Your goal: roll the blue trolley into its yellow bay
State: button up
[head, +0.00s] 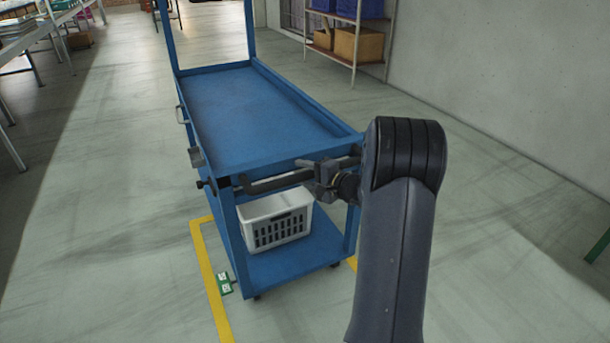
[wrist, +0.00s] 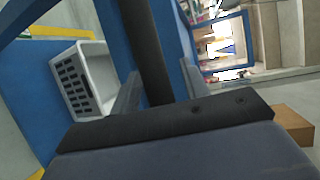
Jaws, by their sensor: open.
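The blue trolley (head: 255,115) stands upright in the middle of the head view, its near end towards me. A dark handle bar (head: 275,182) runs across that end. My gripper (head: 322,178) is at the right part of this bar. In the wrist view the bar (wrist: 143,45) passes between the open fingers of my gripper (wrist: 160,92); contact cannot be told. The bay's yellow floor line (head: 211,275) runs along the trolley's left, with a corner beside it. Another yellow piece (head: 352,262) shows at its right. The trolley's near part overlaps the bay; the rest of the outline is hidden.
A white basket (head: 277,220) sits on the trolley's lower shelf. A green-and-white floor marker (head: 225,283) lies by the left yellow line. A rack with boxes (head: 345,40) stands by the right wall, and tables (head: 45,30) at the left. Floor left of the trolley is clear.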

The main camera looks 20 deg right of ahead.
jog(key=shift+c, duration=0.4)
grip_shut()
